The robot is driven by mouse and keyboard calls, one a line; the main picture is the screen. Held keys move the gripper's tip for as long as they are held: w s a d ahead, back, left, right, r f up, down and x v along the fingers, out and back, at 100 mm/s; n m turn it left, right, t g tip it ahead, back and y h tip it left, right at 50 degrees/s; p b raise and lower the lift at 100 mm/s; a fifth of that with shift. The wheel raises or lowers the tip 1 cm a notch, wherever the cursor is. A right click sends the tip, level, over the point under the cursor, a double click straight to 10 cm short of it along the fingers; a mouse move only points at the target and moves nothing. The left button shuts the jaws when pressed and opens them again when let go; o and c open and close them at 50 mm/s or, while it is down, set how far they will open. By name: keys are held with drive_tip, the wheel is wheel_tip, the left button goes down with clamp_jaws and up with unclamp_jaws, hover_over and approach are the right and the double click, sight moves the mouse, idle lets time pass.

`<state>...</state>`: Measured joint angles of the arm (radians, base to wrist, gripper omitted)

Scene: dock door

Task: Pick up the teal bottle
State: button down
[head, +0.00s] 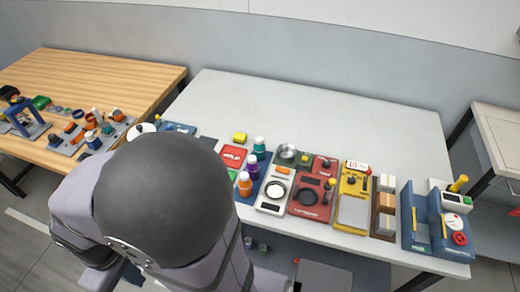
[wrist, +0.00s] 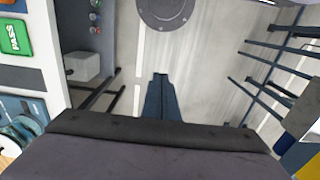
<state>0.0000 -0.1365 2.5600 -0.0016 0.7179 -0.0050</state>
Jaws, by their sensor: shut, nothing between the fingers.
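The teal bottle is not in the wrist view. In the head view my arm hides the gripper and the table's left front part.
The white table (head: 330,105) is clear at the back. Right of the bottles sit a scale (head: 272,193), a red device (head: 311,197), a yellow device (head: 353,208) and blue stands (head: 415,220). A wooden table (head: 100,68) stands at left. A green PASS sign (wrist: 15,36) shows in the wrist view.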

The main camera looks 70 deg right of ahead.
idle(0.3)
drive_tip(key=c, duration=1.4)
unclamp_jaws()
drive_tip(key=shift+c, duration=0.2)
drive_tip(key=shift+w, duration=0.1)
